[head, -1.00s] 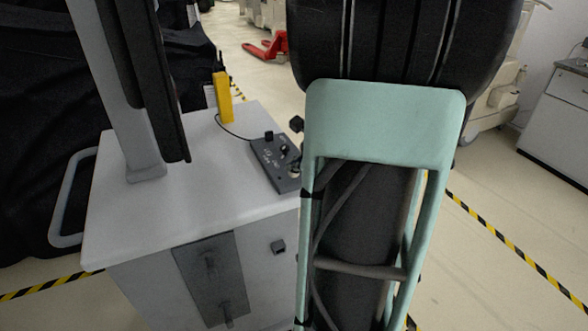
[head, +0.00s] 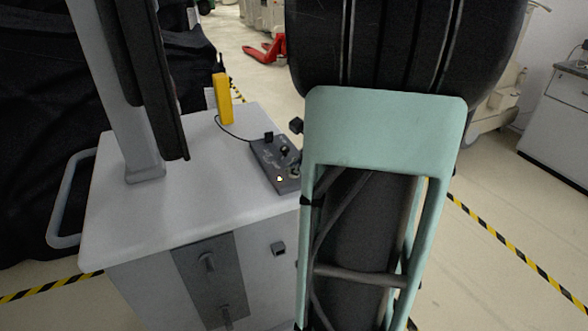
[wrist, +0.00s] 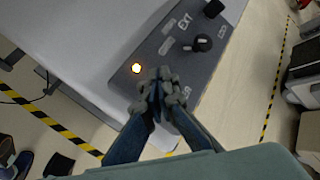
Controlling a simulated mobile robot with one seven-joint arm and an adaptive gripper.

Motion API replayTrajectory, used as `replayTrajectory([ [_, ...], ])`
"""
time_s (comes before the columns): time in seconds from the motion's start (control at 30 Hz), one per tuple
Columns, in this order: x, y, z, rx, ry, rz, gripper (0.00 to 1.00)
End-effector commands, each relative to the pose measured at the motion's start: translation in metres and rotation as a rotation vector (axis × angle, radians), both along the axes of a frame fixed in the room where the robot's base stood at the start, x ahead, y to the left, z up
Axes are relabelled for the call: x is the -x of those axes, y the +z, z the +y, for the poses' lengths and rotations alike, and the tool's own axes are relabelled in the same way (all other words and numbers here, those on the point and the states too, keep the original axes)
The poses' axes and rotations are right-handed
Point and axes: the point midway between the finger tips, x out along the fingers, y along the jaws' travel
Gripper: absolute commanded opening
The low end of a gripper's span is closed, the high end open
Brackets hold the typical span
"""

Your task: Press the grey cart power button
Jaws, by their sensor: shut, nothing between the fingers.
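The grey cart (head: 190,190) stands left of my arm in the head view, with a dark control box (head: 262,160) on its top at the right edge. The power button cannot be made out; the fingers cover part of the panel and a label there.
A yellow handheld device (head: 223,98) stands on the cart behind the box, with a cable to it. A grey post with a dark screen (head: 150,80) rises from the cart's left. Yellow-black tape (head: 520,250) marks the floor. Floor to the right is open.

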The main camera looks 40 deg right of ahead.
Motion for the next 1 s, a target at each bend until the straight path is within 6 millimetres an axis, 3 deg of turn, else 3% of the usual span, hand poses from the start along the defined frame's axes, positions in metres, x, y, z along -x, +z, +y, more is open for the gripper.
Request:
replayTrajectory([
  [0.37,0.0,0.006,-0.001,0.002,0.0,0.0,0.0],
  [1.0,0.0,0.064,0.0,0.001,0.0,-0.002,0.0],
])
